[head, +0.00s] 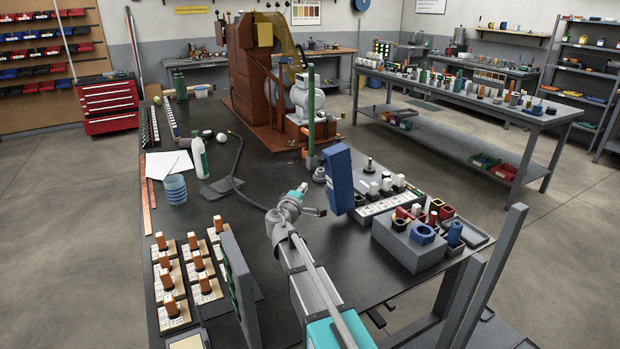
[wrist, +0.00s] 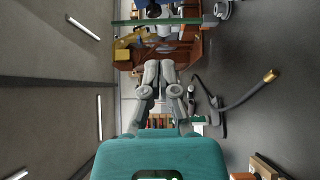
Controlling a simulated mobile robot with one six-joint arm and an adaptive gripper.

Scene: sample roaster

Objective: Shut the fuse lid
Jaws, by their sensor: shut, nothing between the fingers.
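A blue upright panel (head: 340,180), which looks like the fuse lid, stands raised and slightly tilted at the left end of a pale strip (head: 385,207) with several dark and white plugs. Its hinge and lower edge are hard to make out. My gripper (head: 320,211) is just left of the panel's lower part, over the bench; I cannot tell whether it touches the panel. My gripper (wrist: 161,64) shows in the wrist view with its fingers together and nothing held.
A grey block (head: 402,243) with coloured sockets stands right of my arm. A brown machine (head: 252,80) stands behind. The bench middle is mostly clear.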

